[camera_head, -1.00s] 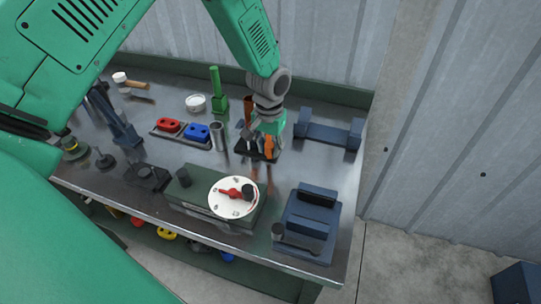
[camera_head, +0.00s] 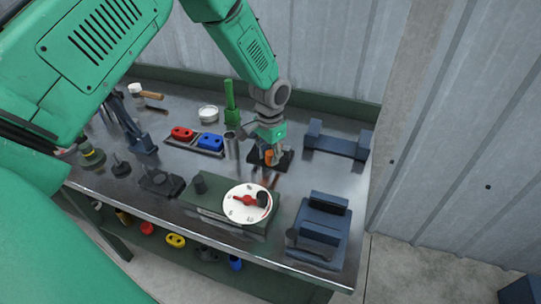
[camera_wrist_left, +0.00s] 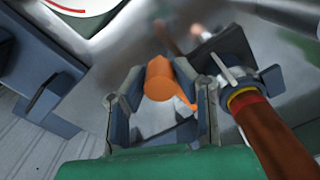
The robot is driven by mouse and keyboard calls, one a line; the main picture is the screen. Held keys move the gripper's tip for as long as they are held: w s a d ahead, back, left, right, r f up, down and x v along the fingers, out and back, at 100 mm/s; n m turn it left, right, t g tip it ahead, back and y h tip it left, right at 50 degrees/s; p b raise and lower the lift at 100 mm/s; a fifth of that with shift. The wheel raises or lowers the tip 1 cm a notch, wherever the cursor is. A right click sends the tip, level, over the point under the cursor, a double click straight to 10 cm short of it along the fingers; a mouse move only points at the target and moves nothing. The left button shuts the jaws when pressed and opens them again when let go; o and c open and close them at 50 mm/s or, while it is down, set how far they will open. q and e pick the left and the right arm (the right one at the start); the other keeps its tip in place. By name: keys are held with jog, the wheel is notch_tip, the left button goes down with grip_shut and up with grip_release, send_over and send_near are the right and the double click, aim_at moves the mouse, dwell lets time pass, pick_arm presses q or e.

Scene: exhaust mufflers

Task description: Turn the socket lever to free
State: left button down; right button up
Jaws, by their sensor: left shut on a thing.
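The socket is a dark block (camera_head: 286,161) near the back middle of the bench. Its orange lever (camera_head: 268,157) is small and mostly covered by my left gripper (camera_head: 270,153) in the head view. In the left wrist view the orange lever (camera_wrist_left: 160,78) lies between the two fingers of my left gripper (camera_wrist_left: 163,84), which is shut on it. A reddish-brown handle with a yellow ring (camera_wrist_left: 283,143) stands close beside the right finger there. My right gripper is not in view.
A green box with a white dial (camera_head: 247,204) stands in front of the socket. A blue fixture (camera_head: 321,226) is at front right and a blue bracket (camera_head: 338,143) at back right. A metal cup (camera_head: 232,145) and a blue block (camera_head: 210,142) stand left.

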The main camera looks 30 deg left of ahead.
aim_at(270, 151)
pick_arm(q)
jog(key=shift+w+r, duration=0.1)
jog(key=shift+w, duration=0.2)
jog(key=c, duration=1.3)
grip_release()
jog(key=shift+w+a+f, duration=0.1)
jog(key=shift+f, duration=0.1)
jog(key=shift+a+r, duration=0.1)
jog(key=shift+r, duration=0.35)
notch_tip(270, 151, up, 11)
jog(key=shift+f, duration=0.1)
